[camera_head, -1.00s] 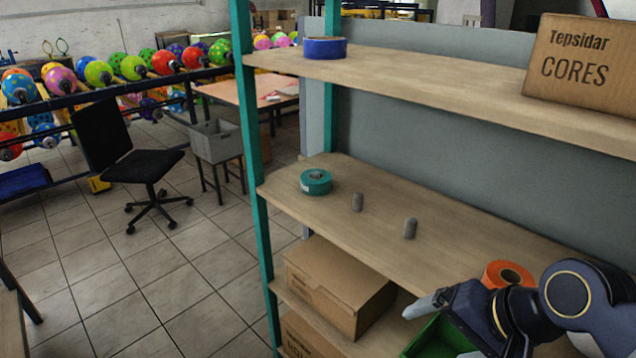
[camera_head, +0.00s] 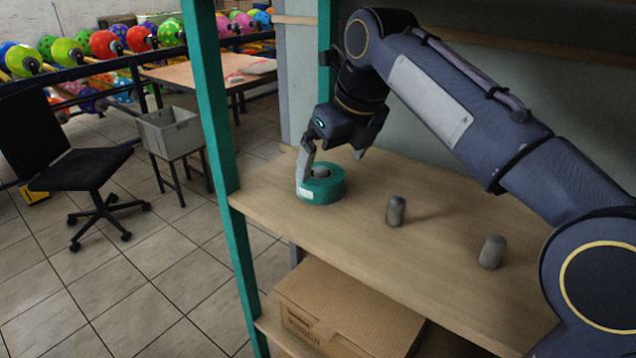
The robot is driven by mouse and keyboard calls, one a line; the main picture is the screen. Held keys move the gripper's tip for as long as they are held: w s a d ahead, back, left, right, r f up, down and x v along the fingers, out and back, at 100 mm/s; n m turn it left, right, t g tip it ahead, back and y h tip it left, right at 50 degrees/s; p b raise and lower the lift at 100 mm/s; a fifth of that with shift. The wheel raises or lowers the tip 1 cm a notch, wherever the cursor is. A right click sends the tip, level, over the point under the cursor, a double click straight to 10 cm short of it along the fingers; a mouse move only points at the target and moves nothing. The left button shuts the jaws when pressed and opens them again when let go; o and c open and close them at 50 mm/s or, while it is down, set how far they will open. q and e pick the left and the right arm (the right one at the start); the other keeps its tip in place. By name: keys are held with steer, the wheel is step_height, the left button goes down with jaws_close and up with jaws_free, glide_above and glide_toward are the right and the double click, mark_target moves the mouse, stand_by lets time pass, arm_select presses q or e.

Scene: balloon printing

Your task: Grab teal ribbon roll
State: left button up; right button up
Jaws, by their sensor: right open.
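The teal ribbon roll (camera_head: 328,190) lies flat near the left end of the middle wooden shelf (camera_head: 350,236), around a short grey peg (camera_head: 320,171). My right gripper (camera_head: 333,168) is just above the roll, pointing down. It is open. One finger is at the roll's left side, and the other is above and behind its right side. I cannot tell whether the near finger touches the roll. My left gripper is not in view.
Two bare grey pegs, one nearer (camera_head: 396,211) and one farther right (camera_head: 491,252), stand on the shelf. A teal upright post (camera_head: 213,115) stands left of the roll. A cardboard box (camera_head: 345,310) sits on the shelf below. The upper shelf (camera_head: 520,48) is behind my arm.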

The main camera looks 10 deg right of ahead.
mark_target(325, 176)
steer(key=b+x, duration=0.1)
steer(key=x, duration=0.5)
steer(key=shift+w+a+b, duration=0.15)
steer(key=shift+b, duration=0.25)
steer(key=shift+c, duration=0.4)
steer(key=c, duration=1)
